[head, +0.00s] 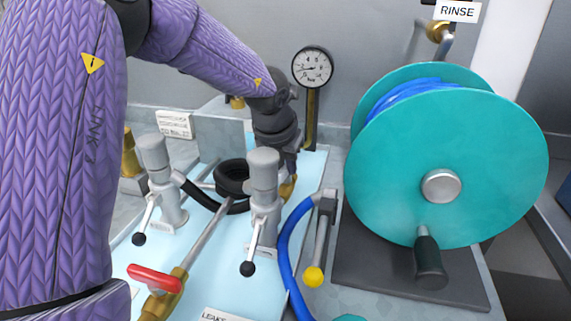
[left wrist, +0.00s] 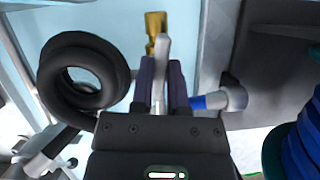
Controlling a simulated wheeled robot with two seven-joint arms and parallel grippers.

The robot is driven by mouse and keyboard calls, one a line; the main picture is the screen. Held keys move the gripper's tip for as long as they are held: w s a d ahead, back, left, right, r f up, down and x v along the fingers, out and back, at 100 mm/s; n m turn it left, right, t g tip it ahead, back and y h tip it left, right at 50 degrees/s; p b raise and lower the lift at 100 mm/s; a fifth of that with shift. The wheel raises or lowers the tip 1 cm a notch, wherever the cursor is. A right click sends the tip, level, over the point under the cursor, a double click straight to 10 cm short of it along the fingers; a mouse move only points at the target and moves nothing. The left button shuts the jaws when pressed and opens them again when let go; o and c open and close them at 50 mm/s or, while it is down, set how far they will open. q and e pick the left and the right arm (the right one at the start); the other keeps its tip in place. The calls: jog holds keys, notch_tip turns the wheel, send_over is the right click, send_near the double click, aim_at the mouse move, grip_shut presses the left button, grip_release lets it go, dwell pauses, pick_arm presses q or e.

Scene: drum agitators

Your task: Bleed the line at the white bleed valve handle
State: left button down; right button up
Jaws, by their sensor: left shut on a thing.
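My left gripper (head: 289,170) reaches down behind the right-hand grey post in the head view. In the left wrist view its two dark fingers (left wrist: 161,90) are shut on the white bleed valve handle (left wrist: 162,50), a pale narrow lever between them. The handle stands against a brass valve body (left wrist: 154,24). Some of that brass (head: 288,188) also shows below the gripper in the head view, where I cannot make out the white handle. My right gripper is not in view.
Two grey posts (head: 264,205) with black-knobbed levers, a coiled black hose (head: 232,179) and a red-handled brass valve (head: 155,279) crowd the light blue panel. A blue hose (head: 290,240), yellow-knobbed lever (head: 314,275) and teal reel (head: 450,160) are right. A gauge (head: 312,67) stands behind.

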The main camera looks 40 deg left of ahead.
pick_arm(q)
jog(key=shift+n+b, duration=0.45)
jog(key=shift+n, duration=0.25)
jog(key=shift+y, duration=0.3)
jog(key=shift+n+g, duration=0.3)
jog(key=c, duration=0.6)
grip_release()
